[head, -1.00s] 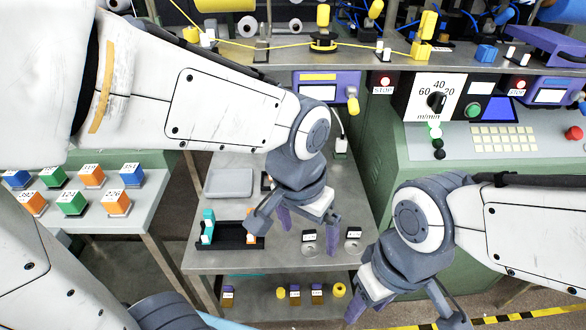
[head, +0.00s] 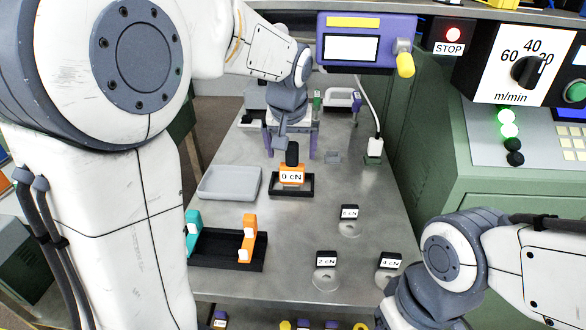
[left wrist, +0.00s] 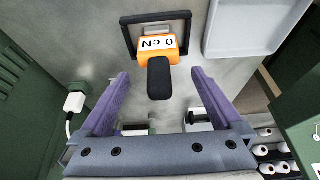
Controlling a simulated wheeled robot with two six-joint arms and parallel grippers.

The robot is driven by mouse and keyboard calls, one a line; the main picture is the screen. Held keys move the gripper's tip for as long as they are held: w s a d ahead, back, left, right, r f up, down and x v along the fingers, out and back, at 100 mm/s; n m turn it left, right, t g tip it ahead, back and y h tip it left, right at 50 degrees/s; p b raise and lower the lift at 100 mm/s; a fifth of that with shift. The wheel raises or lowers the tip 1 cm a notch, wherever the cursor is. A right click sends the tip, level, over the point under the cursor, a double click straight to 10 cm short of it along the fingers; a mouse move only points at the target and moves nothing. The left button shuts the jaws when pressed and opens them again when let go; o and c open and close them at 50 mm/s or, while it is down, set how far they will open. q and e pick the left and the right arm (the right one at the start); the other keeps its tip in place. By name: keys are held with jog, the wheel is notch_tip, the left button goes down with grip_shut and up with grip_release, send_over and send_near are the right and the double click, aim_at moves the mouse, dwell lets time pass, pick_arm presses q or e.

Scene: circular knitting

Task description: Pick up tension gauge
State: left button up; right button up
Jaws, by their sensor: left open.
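The tension gauge (head: 292,174) is orange with a "0 cN" display and a black grip, and rests in a black tray (head: 275,193) on the grey table. My left gripper (head: 290,146) is open just behind the gauge, its purple fingers apart to either side. In the left wrist view, the gauge (left wrist: 158,58) has its black grip pointing between the open fingers (left wrist: 161,80); no contact shows. My right gripper (head: 385,316) is mostly cut off at the bottom edge, and its jaws cannot be read.
A grey tray (head: 230,183) sits left of the gauge. A black holder (head: 225,250) with teal and orange pieces is nearer. Black-topped weights marked in cN (head: 326,262) stand at the front right. A white plug (head: 374,148) and the green machine (head: 440,150) border the right.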

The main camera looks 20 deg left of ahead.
aim_at(292, 161)
pick_arm(q)
jog(key=b+x, duration=0.1)
jog(key=x, duration=0.4)
jog(key=shift+w+f, duration=0.25)
jog(key=shift+r, duration=0.1)
jog(key=c, duration=1.1)
